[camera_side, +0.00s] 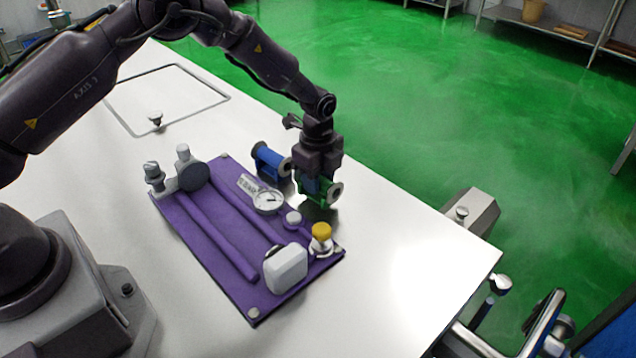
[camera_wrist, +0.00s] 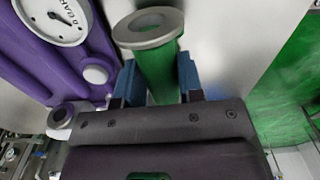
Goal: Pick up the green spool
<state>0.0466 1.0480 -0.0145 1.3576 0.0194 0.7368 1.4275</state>
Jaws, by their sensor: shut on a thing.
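The green spool (camera_side: 316,195) is at the table's far right edge beside the purple panel, with a grey flange facing right in the side view. My gripper (camera_side: 317,182) is above it with its fingers down around it. In the wrist view the green spool (camera_wrist: 157,62) stands between the two blue fingertips of my gripper (camera_wrist: 158,82), which are shut on its green middle. Its grey end ring points away from the palm. Whether the spool touches the table or hangs just above it I cannot tell.
A blue spool (camera_side: 269,160) lies just left of my gripper. The purple panel (camera_side: 206,222) carries a dial gauge (camera_side: 268,200), a yellow-capped fitting (camera_side: 321,236), a white box (camera_side: 286,268) and tubes. The white table (camera_side: 405,262) is clear to the right and front.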

